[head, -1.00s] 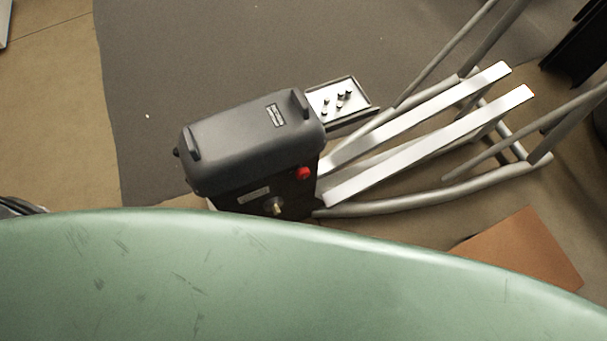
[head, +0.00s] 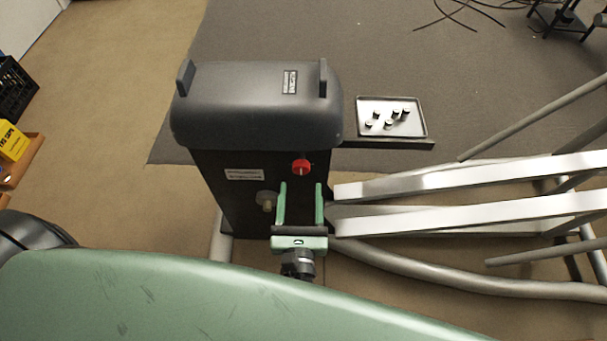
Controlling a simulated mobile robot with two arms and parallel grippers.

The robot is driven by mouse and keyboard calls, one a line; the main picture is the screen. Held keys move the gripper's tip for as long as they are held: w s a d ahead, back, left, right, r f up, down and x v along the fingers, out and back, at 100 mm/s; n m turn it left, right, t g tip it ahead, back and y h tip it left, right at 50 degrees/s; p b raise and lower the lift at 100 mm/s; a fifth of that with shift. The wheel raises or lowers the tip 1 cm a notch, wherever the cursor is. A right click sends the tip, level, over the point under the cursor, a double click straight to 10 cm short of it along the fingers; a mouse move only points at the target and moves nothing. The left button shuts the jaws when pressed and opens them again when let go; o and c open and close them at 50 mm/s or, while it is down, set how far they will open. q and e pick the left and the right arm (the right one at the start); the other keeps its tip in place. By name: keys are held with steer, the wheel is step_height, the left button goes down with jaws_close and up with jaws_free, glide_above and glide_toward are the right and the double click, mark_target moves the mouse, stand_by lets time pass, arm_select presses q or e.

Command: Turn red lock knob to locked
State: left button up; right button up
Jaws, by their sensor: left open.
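The red lock knob (head: 301,167) sits on the upper right of the dark front panel of the elliptical's housing (head: 225,195). A light mark crosses its face; I cannot tell which setting it stands at. My left gripper (head: 301,188) is open, its two green fingers pointing up the picture toward the panel. Its fingertips appear just below the red knob, one to each side, with no visible contact. Nothing is between the fingers. My right gripper is not in view.
A tray (head: 423,131) with several small cylindrical parts lies right of the housing. White rails (head: 440,215) and grey tubes run off to the right. An orange bin with a yellow box (head: 12,142) and a black crate (head: 14,92) stand at the left edge.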

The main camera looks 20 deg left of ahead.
mark_target(301, 172)
arm_select(q)
steer(key=x, duration=0.7)
steer(key=shift+w+f, duration=0.1)
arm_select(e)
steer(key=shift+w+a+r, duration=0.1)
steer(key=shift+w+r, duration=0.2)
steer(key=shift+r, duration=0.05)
arm_select(q)
steer(key=c, duration=1.2)
jaws_close()
